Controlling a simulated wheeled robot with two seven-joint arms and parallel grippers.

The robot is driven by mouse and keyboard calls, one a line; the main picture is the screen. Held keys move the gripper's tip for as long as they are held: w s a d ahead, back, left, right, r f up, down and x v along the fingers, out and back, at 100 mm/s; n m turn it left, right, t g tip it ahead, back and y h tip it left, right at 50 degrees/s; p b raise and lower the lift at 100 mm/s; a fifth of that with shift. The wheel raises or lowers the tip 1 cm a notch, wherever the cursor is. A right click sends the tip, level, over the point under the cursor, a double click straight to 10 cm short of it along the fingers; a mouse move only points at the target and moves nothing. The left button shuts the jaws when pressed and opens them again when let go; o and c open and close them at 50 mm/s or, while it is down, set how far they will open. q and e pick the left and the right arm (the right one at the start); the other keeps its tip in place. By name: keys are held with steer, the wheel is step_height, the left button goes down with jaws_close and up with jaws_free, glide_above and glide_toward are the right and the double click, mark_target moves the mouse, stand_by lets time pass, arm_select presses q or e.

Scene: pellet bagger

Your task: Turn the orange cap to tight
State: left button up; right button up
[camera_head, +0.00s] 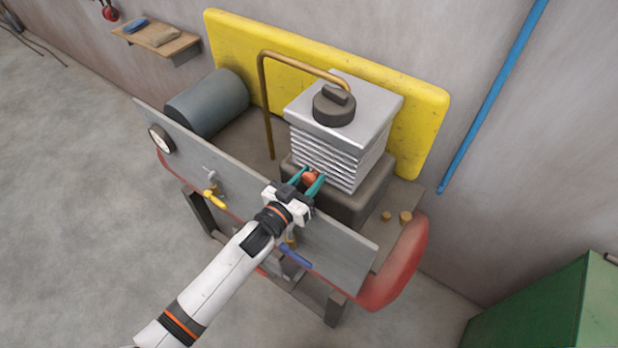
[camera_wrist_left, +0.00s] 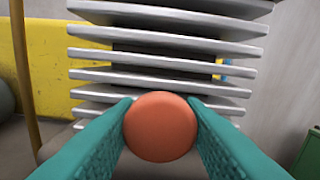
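The orange cap (camera_wrist_left: 160,127) is a round disc seen face-on in the left wrist view. It sits low in front of the stack of metal fins (camera_wrist_left: 165,68). In the head view the cap (camera_head: 310,177) shows small between the teal fingers of my left gripper (camera_head: 307,180). The left wrist view shows one finger of the gripper (camera_wrist_left: 160,125) on each side of the cap, apparently touching its sides. The fingers' tips partly hide behind the cap's edge. No mark of how tight the cap is can be seen. My right gripper is not in view.
A grey panel (camera_head: 335,232) with a yellow-handled valve (camera_head: 212,197) and a blue lever (camera_head: 295,257) stands along the machine's front. A bent brown pipe (camera_head: 265,105) rises left of the fins. A yellow board (camera_head: 425,110) stands behind. Open floor lies to the left.

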arm_select(q)
steer(key=shift+m, duration=0.8)
steer(key=o, duration=1)
steer(key=shift+c, duration=0.2)
steer(key=b+v, duration=0.3)
steer(key=v, duration=0.9)
